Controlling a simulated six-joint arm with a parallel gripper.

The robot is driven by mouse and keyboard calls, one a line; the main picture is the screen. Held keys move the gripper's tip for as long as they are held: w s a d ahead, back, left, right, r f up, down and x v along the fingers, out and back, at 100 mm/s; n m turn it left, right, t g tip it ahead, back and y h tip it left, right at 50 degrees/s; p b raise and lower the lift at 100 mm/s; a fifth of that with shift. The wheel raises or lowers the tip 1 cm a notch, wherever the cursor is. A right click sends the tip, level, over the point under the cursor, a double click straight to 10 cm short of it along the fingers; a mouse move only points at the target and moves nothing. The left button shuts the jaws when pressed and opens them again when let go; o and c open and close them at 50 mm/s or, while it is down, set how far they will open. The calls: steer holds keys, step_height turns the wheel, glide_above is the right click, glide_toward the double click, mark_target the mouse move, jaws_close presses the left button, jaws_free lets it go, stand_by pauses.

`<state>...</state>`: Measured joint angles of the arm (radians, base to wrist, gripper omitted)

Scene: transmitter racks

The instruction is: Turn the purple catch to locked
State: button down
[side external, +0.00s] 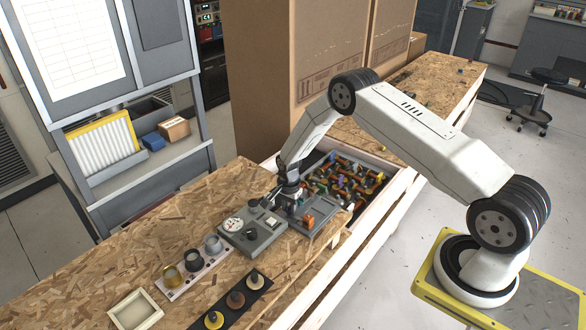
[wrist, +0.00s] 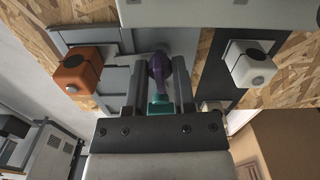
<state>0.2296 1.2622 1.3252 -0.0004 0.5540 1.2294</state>
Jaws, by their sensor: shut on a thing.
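The purple catch (wrist: 157,66) shows in the wrist view between the two fingers of my gripper (wrist: 157,80), with its rounded end toward the top of the picture. My gripper is shut on it. A teal piece (wrist: 158,104) shows between the fingers nearer the gripper's body; I cannot tell how it joins the catch. In the side external view my gripper (side external: 287,192) points down at the grey panel (side external: 325,217) on the bench. The catch is hidden there by the gripper, and its locked marking cannot be read.
An orange block (wrist: 78,72) and a white block (wrist: 250,64) flank the catch. A grey box with a dial (side external: 256,240) stands close by. A bin of colourful parts (side external: 392,168) lies behind. Knobs on strips (side external: 228,305) and a shallow tray (side external: 135,310) are nearer the front.

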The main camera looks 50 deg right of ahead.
mark_target(289, 206)
steer(key=shift+m, duration=0.6)
steer(key=shift+c, duration=2.2)
jaws_free()
steer(key=shift+r, duration=0.2)
steer(key=shift+r, duration=3.7)
